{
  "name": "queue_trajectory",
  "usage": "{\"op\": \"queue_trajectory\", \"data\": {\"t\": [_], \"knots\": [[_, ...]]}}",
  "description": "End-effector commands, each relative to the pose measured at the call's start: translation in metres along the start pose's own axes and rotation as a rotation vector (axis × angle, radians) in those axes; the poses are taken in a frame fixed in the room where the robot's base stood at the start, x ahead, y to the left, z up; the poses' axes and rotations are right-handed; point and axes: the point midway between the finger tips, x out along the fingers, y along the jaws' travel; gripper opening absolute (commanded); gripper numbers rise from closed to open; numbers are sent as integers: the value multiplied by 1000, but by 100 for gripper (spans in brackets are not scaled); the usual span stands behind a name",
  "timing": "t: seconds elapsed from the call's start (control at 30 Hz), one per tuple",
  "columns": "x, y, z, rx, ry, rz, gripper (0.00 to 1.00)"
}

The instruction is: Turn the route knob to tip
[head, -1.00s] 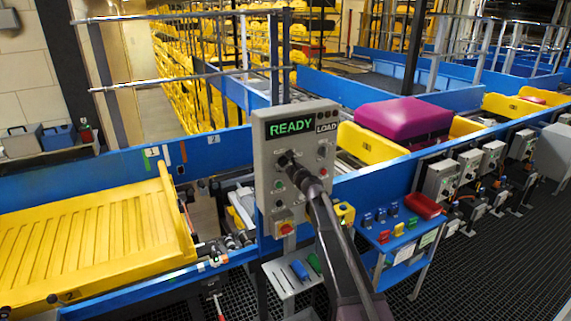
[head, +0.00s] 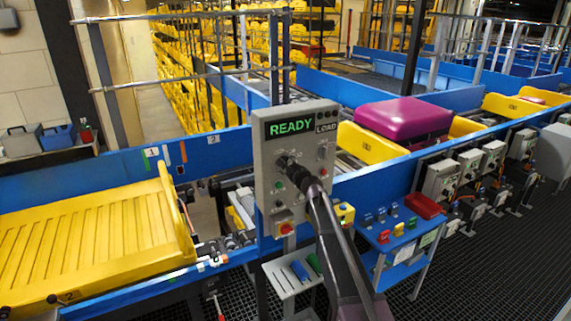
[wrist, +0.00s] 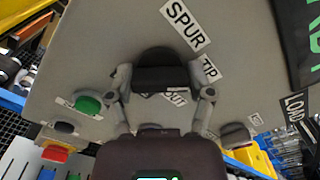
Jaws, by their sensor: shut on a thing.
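The grey control panel (head: 262,150) carries a screen reading READY in green, with a LOAD label beside it. The route knob (wrist: 162,72) is a dark, rounded grip on the panel face in the wrist view. A SPUR label (wrist: 184,24) lies above right of it, and a TIP label (wrist: 210,69) right of it, partly behind a finger. Another label below the knob is mostly covered. My gripper (wrist: 165,88) has a finger on each side of the knob and is shut on it. In the head view, my gripper (head: 287,160) hides the knob, and its pointer direction cannot be told.
A green button (wrist: 88,104) and a red stop button (head: 286,228) sit on the panel. A yellow tray (head: 95,235) lies left, and a purple case (head: 403,120) rests in another yellow tray behind right. A blue side table (head: 395,240) stands close to my arm.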

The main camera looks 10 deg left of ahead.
Motion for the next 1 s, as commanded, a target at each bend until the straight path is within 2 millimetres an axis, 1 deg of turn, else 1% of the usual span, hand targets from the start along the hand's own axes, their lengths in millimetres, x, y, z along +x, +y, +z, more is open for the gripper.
{"op": "queue_trajectory", "data": {"t": [0.17,0.2,0.27,0.3,0.77,0.87,1.0], "knots": [[2,-2,-1,3,2,-2,21],[2,-2,-1,3,2,-2,80],[2,-1,0,3,1,-2,98],[2,-1,0,3,1,-2,100],[-1,0,0,2,0,0,100],[-4,0,0,2,0,0,100],[-16,0,0,2,0,0,100]]}}
